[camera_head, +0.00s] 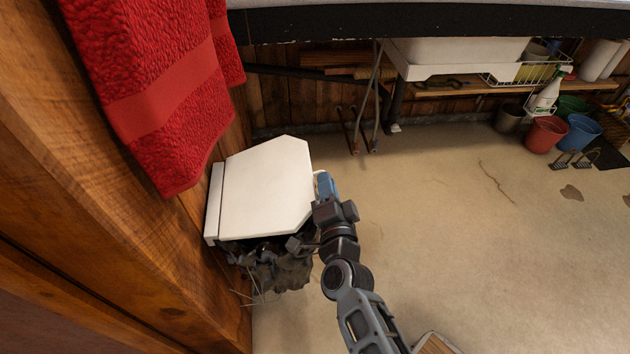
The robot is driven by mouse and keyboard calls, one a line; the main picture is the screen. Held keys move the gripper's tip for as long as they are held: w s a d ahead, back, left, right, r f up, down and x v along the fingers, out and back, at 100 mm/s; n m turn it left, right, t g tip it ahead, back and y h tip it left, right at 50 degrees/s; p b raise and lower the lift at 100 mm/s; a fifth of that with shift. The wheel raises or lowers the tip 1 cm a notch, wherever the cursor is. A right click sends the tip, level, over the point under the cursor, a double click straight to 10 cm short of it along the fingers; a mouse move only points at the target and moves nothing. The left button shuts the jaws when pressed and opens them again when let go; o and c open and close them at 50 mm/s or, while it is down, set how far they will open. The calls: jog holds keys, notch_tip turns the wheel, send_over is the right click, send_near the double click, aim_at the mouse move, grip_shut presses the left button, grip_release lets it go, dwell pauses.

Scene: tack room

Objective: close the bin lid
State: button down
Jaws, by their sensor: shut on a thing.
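The white bin lid (265,190) is a broad panel with angled corners. It extends from a narrow white hinge strip (214,204) beside the wooden wall. Below its near edge shows a dark, crumpled bin liner or body (280,270); most of the bin is hidden under the lid. From this high view I cannot tell the lid's exact angle or whether it touches the rim. My gripper (319,184) is at the lid's right edge, shut on it. The fingertips are small and partly hidden by the wrist.
Red towels (165,100) hang on the wooden wall at upper left. A counter (430,22) runs across the back, with pipes (365,115) beneath it. Red (545,134) and blue (579,132) buckets stand at the far right. The middle floor is clear.

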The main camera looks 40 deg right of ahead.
notch_tip(320, 180, down, 7)
jog(key=m+b, duration=0.3)
jog(key=b, duration=0.1)
jog(key=shift+s+d, duration=0.25)
jog(key=shift+f, duration=0.1)
jog(key=c, duration=1.3)
grip_release()
jog(key=shift+o, duration=0.4)
jog(key=v, duration=0.7)
jog(key=shift+s+a, duration=0.25)
